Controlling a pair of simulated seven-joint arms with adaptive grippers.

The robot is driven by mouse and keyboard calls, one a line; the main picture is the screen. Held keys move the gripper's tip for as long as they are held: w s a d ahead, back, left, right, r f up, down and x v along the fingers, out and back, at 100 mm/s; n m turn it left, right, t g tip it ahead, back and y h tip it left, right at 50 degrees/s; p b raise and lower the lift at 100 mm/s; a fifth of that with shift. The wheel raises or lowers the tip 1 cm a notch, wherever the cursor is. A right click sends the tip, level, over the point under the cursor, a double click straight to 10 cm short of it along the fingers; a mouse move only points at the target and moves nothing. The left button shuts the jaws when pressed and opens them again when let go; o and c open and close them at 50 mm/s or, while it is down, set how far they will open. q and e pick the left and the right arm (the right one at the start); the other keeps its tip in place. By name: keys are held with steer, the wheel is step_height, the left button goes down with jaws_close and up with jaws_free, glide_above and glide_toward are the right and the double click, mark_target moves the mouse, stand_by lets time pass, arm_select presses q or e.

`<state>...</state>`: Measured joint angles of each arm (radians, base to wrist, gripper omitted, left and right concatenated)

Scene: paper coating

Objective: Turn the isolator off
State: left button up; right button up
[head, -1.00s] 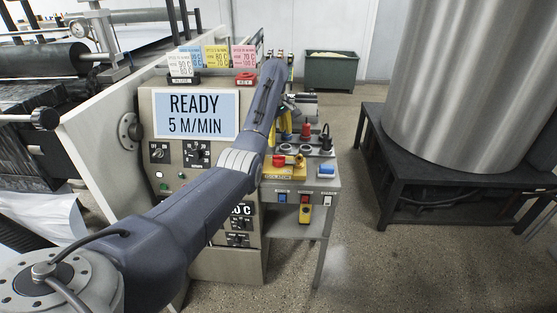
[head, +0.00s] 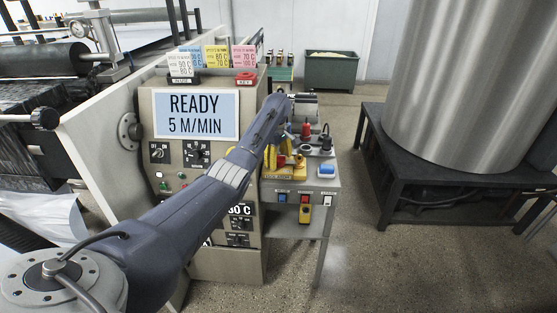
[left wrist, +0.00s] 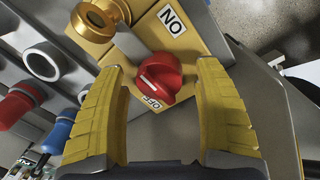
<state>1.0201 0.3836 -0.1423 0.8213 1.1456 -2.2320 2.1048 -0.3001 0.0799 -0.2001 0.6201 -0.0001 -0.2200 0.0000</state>
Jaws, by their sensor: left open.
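The isolator is a yellow box (head: 291,174) on the grey side table, with a red rotary knob (left wrist: 160,77) on top. In the left wrist view the box carries an ON label (left wrist: 172,20) and an OFF label (left wrist: 152,103). The knob has a white mark on its raised grip. My left gripper (left wrist: 162,68) is open, with its yellow fingers on either side of the knob and visible gaps to it. In the head view my forearm and hand partly hide the isolator. My right gripper is not in view.
A brass-coloured ring (left wrist: 97,15) sits beside the knob. Red and black plugs (head: 326,138) and a blue-topped item (head: 326,171) stand close by on the table. The machine panel with its READY display (head: 196,114) rises at the left.

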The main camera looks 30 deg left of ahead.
arm_select(q)
steer(key=shift+f, duration=0.1)
steer(key=shift+c, duration=0.6)
jaws_close()
